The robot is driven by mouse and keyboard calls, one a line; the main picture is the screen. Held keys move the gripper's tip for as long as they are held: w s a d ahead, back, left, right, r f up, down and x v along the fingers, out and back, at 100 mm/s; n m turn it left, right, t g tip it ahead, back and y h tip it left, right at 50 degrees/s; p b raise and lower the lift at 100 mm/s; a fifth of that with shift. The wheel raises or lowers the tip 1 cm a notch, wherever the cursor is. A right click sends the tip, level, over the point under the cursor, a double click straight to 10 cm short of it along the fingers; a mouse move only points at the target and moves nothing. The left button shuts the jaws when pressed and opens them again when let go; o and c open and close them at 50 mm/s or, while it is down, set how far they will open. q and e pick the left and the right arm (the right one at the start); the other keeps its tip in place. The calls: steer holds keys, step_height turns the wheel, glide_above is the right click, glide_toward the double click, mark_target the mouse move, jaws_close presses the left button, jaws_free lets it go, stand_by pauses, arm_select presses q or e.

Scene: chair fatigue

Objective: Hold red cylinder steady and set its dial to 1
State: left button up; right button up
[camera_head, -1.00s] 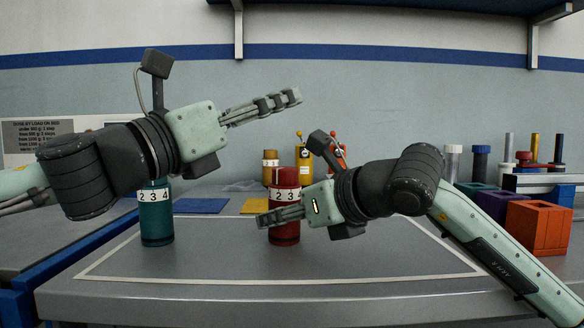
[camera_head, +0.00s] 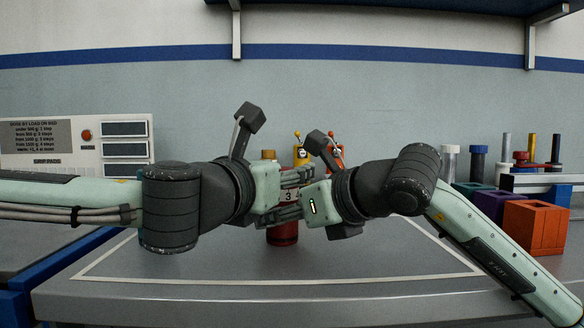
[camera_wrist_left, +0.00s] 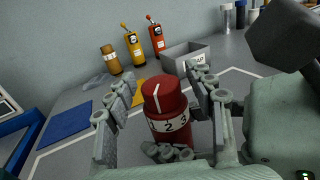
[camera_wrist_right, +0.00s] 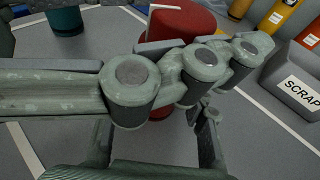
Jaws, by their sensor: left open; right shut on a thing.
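The red cylinder (camera_head: 283,237) stands upright on the table, largely covered by my grippers in the head view. In the left wrist view, its red cap (camera_wrist_left: 163,97) has a white line, and a white band below reads 1, 2, 3. The line's lower end is near the 1; I cannot tell the exact setting. My left gripper (camera_head: 299,180) is open, its fingers on both sides of the cap, with no clear contact visible. My right gripper (camera_head: 266,217) is shut on the cylinder's lower body, below the band. The cylinder is partly hidden by the fingers in the right wrist view (camera_wrist_right: 182,24).
A grey SCRAP bin (camera_wrist_left: 188,56) stands behind to the right, near yellow (camera_wrist_left: 134,47) and orange (camera_wrist_left: 157,40) canisters. A teal cylinder (camera_wrist_right: 66,20) stands to the left. Orange (camera_head: 537,227) and purple boxes are at right. The front table area is clear.

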mark_target(292, 168)
arm_select(q)
steer(key=shift+x, duration=1.9)
jaws_close()
